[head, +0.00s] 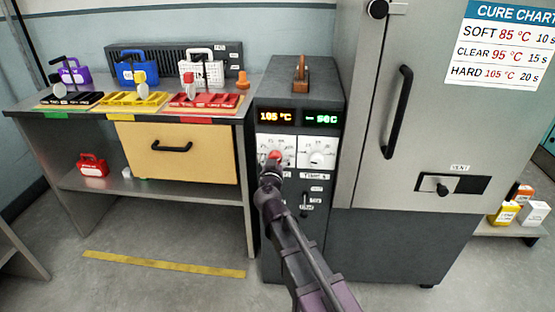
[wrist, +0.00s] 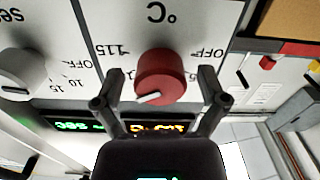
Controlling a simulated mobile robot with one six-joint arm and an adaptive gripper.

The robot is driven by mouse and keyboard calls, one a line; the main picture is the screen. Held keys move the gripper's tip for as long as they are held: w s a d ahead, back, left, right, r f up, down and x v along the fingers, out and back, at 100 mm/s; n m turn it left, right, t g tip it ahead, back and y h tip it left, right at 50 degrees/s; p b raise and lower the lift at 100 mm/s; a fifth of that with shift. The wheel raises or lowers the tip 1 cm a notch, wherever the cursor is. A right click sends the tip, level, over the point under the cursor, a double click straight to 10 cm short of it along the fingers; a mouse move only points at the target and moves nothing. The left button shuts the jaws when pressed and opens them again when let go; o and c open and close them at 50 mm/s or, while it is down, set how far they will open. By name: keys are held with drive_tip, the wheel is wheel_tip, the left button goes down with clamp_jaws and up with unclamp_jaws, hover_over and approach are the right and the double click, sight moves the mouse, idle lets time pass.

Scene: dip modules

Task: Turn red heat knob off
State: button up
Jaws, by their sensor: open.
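The red heat knob (wrist: 160,75) is on a white dial plate with °C, 115 and OFF marks. In the wrist view its white pointer line points to the lower left, away from the OFF marks at the right. In the head view the knob (head: 274,156) is partly covered by my gripper (head: 270,168). My gripper (wrist: 156,80) is open, with one finger on each side of the knob and a visible gap on both sides. The orange display (head: 276,116) above the knob reads 105 °C.
A white timer knob (wrist: 22,75) sits beside the heat dial. The green display (head: 322,118) shows "sec". A lever (head: 304,203) is lower on the panel. A grey oven door with a black handle (head: 397,112) stands right; a bench with a yellow drawer (head: 200,138) stands left.

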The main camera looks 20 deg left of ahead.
drive_tip(key=c, duration=1.1)
drive_tip(key=shift+d, duration=0.15)
drive_tip(key=shift+c, duration=0.2)
